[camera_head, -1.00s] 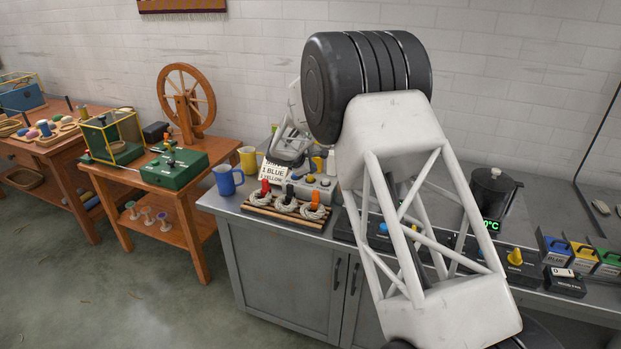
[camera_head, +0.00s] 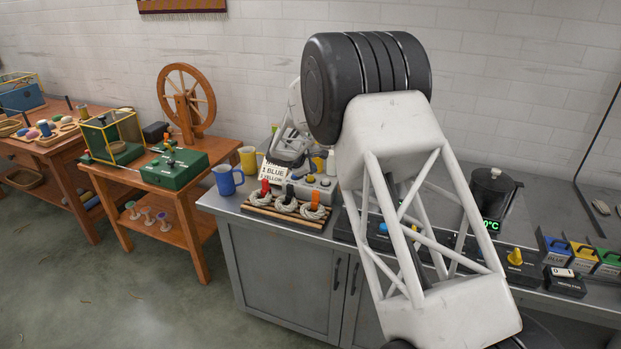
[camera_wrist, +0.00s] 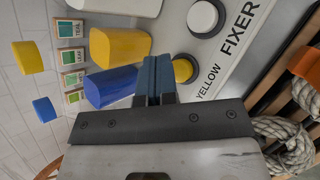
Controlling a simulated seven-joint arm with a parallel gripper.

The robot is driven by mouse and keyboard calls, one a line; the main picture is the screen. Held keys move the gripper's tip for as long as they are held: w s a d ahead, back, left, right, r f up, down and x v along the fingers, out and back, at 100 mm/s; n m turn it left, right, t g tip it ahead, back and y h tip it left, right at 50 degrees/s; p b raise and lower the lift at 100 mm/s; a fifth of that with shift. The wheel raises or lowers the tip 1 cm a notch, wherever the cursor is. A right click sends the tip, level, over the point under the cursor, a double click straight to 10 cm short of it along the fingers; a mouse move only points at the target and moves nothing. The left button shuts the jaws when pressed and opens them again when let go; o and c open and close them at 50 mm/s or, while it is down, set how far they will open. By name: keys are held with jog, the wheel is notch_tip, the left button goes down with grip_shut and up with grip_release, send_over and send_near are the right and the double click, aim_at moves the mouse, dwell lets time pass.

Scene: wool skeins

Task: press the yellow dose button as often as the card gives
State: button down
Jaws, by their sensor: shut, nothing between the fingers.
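The yellow dose button (camera_wrist: 183,70) is in the wrist view, round, in a dark ring beside the word YELLOW on a pale grey panel. My gripper (camera_wrist: 156,80) is shut and empty, its blue-grey fingertips just left of the button in that view. I cannot tell whether they touch it. In the head view my gripper (camera_head: 288,161) is over the dosing unit (camera_head: 318,185), and the button is not clear there. The card (camera_head: 276,173) behind the skeins shows the words BLUE and YELLOW; its numbers are not clear and its top is partly covered.
A white button (camera_wrist: 203,18) marked FIXER sits beyond the yellow one. Yellow (camera_wrist: 118,46) and blue (camera_wrist: 110,88) blocks or bottles stand close to my fingers. Rope skeins (camera_head: 285,206) on a wooden rack lie in front. A blue mug (camera_head: 227,180) is at the left.

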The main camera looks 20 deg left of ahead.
aim_at(311, 178)
jog(key=shift+f, duration=0.95)
dwell(1.1)
jog(key=shift+r, duration=1)
jog(key=shift+r, duration=0.1)
jog(key=shift+r, duration=2.45)
